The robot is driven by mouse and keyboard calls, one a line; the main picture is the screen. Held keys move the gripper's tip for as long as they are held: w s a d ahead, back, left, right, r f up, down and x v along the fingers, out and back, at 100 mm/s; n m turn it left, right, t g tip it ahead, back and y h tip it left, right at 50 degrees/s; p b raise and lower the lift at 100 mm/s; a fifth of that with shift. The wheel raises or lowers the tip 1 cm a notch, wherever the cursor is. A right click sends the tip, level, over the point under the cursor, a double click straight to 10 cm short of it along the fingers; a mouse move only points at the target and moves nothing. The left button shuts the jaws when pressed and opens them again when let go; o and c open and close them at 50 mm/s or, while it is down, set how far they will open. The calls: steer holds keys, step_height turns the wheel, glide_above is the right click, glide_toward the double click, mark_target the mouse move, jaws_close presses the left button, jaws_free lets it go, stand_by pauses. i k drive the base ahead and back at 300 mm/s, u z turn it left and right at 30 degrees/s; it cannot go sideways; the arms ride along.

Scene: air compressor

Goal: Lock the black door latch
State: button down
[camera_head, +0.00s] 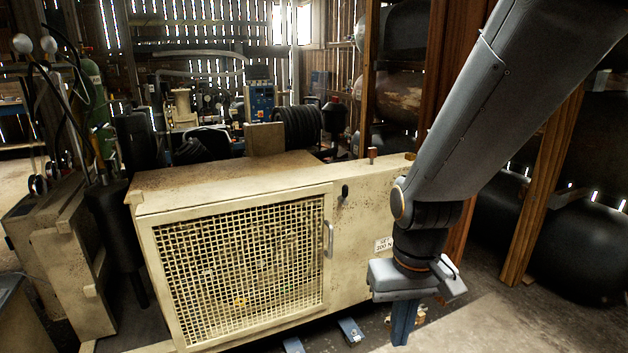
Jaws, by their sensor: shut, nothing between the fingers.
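The black door latch (345,192) is a small dark piece on the cream front panel of the compressor cabinet, just right of the door's upper right corner. It looks roughly upright, but it is too small to tell how it is engaged. The mesh door (240,270) appears closed in its frame, with a pale curved handle (329,239) on its right edge. My gripper (403,338) is shut and empty, pointing down in front of the cabinet's right end. It is below and to the right of the latch, well apart from it.
The cabinet top (235,175) is bare at the front, with a small reddish-brown fitting (372,154) at its right. A white label (383,244) is partly behind my arm. Wooden posts and dark tanks (575,250) stand right. Floor at lower right is clear.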

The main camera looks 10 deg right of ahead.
mark_target(344, 187)
steer(key=u, duration=1.95)
steer(key=i, duration=0.95)
steer(key=z, duration=2)
